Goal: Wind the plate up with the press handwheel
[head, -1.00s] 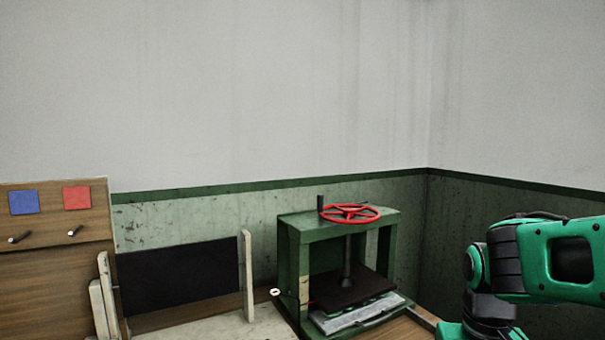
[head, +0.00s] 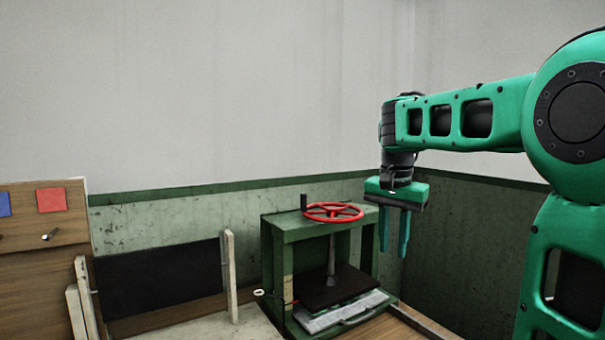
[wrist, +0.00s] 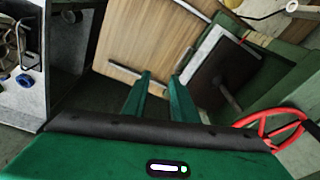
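The red handwheel (head: 335,205) sits on top of the green press frame (head: 280,238), with a dark upright handle (head: 303,202) at its left rim. A screw (head: 332,262) runs down from it to the dark plate (head: 325,295), which is low in the frame, just over a pale grey tray (head: 340,314). My gripper (head: 396,250) points down, open and empty, to the right of the press and apart from the wheel. In the wrist view the handwheel (wrist: 262,132) is at the lower right, partly hidden by my gripper, and the plate (wrist: 222,78) is right of my fingers (wrist: 160,82).
A wooden board with a blue square (head: 4,204) and a red square (head: 51,200) stands at the left. A black panel (head: 165,275) stands between pale posts left of the press. The wall corner is behind. A grey unit with blue knobs (wrist: 25,80) shows in the wrist view.

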